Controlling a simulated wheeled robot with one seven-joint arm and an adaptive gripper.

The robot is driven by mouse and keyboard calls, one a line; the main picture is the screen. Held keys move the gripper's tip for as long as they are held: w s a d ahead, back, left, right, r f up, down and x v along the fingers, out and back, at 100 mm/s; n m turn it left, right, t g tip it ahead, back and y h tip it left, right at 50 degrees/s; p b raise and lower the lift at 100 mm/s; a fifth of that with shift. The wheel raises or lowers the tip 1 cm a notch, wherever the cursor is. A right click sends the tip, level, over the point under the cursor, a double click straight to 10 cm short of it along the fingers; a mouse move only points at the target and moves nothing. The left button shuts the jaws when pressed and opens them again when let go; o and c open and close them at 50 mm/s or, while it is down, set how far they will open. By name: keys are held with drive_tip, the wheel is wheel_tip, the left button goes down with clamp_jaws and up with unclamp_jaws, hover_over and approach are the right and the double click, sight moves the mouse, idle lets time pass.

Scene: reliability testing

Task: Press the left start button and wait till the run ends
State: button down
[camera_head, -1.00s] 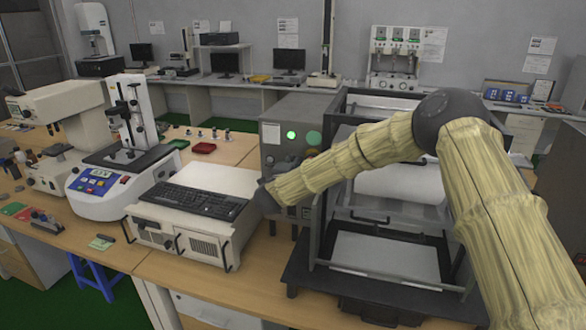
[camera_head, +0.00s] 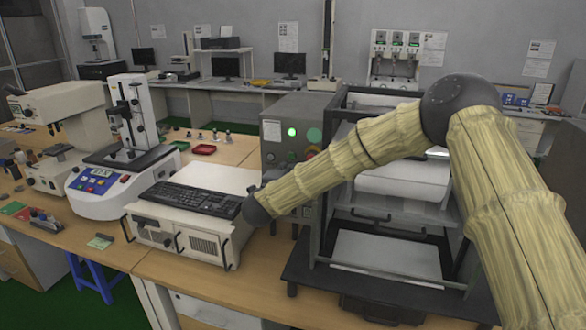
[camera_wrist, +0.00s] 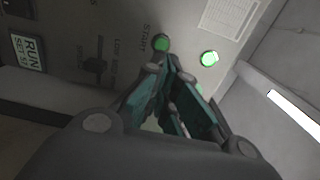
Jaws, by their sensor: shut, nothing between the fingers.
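The grey control box (camera_head: 284,108) stands left of the framed machine, with a bright green lit lamp (camera_head: 292,132) on its face. In the wrist view the lamp (camera_wrist: 209,58) glows to the right of a darker green button (camera_wrist: 161,43) beside the word START. Another green round part (camera_wrist: 199,88) is partly covered by my fingers. My gripper (camera_wrist: 168,66) is shut and empty, its tips in front of the panel just below the darker green button. I cannot tell whether they touch it.
A keyboard (camera_head: 195,198) lies on a beige case (camera_head: 205,235) left of my arm. The framed machine (camera_head: 390,255) with a white roll stands right of the box.

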drive_tip(key=b+v, duration=0.2)
drive_tip(key=v, duration=0.4)
drive_tip(key=shift+f, duration=0.15)
drive_tip(key=shift+s+a, duration=0.1)
drive_tip(key=shift+s, duration=0.05)
idle(0.3)
